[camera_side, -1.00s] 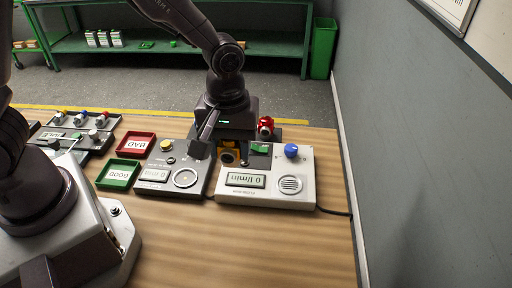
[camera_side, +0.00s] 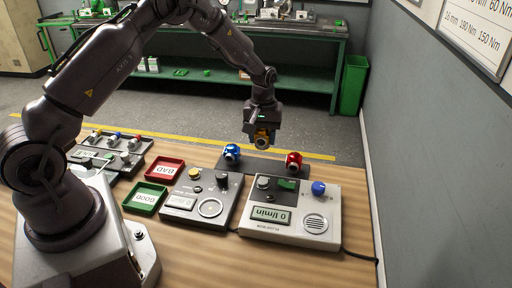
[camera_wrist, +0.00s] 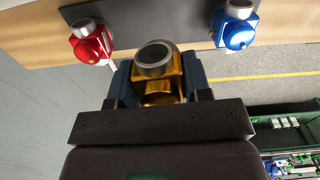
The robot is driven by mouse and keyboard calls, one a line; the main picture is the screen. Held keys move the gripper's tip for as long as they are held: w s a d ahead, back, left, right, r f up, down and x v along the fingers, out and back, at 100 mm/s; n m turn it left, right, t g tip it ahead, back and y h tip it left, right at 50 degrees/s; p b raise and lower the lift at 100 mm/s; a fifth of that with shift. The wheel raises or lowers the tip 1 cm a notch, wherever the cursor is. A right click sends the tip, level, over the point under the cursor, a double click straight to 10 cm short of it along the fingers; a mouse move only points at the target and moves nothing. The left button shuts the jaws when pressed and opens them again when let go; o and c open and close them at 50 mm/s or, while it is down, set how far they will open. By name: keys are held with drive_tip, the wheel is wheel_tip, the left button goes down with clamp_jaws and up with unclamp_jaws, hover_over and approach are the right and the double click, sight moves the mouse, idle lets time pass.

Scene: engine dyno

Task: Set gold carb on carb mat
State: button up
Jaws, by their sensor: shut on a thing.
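The gold carb (camera_side: 262,139) is held in my gripper (camera_side: 262,132), up in the air above the far edge of the table. In the wrist view the gold carb (camera_wrist: 158,75) sits between the two fingers, its grey round mouth toward the camera. The dark carb mat (camera_side: 264,167) lies at the back of the table. A blue carb (camera_side: 232,154) stands on its left part and a red carb (camera_side: 293,161) on its right part. In the wrist view the mat (camera_wrist: 150,22) shows bare between the red carb (camera_wrist: 90,42) and blue carb (camera_wrist: 234,26).
In front of the mat stand a white flow meter box (camera_side: 290,212) with knobs and a dark tester box (camera_side: 202,200). A grey wall borders the right.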

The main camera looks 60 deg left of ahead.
sight(262, 167)
drive_tip(key=shift+m, duration=0.4)
drive_tip(key=shift+f, duration=3.05)
drive_tip(key=shift+f, duration=0.5)
drive_tip(key=o, duration=1.1)
drive_tip(key=shift+r, duration=3.5)
